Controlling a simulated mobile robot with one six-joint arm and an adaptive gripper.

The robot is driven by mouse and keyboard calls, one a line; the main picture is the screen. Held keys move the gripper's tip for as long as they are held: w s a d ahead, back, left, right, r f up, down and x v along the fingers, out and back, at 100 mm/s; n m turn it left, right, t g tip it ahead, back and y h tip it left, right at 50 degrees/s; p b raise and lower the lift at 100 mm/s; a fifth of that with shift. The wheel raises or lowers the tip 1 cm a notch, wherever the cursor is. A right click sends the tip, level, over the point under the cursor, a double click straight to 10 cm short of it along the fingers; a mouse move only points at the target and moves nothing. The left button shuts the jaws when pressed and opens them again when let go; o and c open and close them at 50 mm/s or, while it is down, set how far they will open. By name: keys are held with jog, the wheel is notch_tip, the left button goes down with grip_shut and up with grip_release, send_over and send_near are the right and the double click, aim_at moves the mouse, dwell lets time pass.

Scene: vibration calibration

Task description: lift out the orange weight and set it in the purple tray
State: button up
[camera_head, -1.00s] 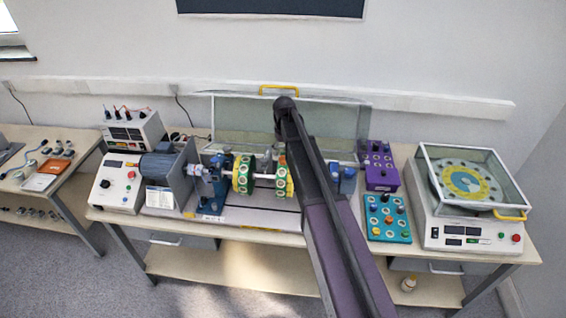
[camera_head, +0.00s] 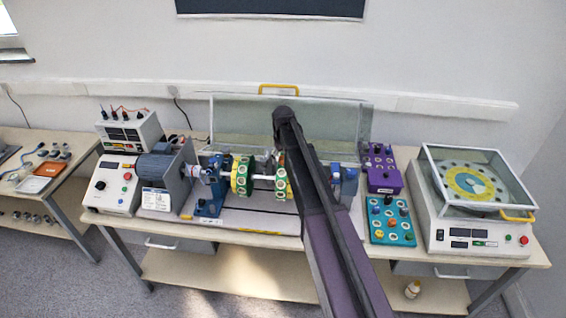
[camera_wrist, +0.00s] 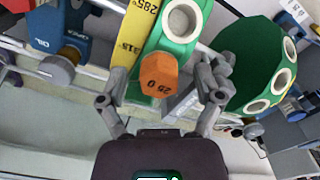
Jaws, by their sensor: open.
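The orange weight (camera_wrist: 159,74) is a hexagonal block marked 25.0. In the wrist view it sits at the rim of a green and yellow disc (camera_wrist: 138,48), below a white-ringed hole. My gripper (camera_wrist: 160,98) is open, with one finger on either side of the weight; I cannot tell whether they touch it. In the head view my arm hides part of the rotor, and the weight cannot be made out. The purple tray (camera_head: 385,182) stands right of the rotor rig, with several small dark pieces in it.
A second green disc (camera_wrist: 258,70) is close to my right finger. A teal tray (camera_head: 391,236) with several coloured weights lies in front of the purple tray. A glass-covered balancing machine (camera_head: 480,232) stands at the right. A raised clear guard (camera_head: 235,122) is behind the rotor.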

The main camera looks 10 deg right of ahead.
jog(key=c, duration=1)
jog(key=shift+r, duration=0.1)
notch_tip(320, 180, up, 4)
jog(key=p, duration=0.3)
jog(key=shift+f+p, duration=0.25)
jog(key=shift+p, duration=0.1)
jog(key=s+d, duration=0.2)
jog(key=s, duration=0.2)
jog(key=s+d+r+p, duration=0.1)
jog(key=s+d, duration=0.2)
jog(key=s, duration=0.2)
jog(key=s+d, duration=0.2)
jog(key=s, duration=0.3)
jog(key=shift+d+r, duration=0.15)
jog(key=shift+d, duration=0.2)
notch_tip(320, 180, down, 9)
jog(key=b, duration=0.9)
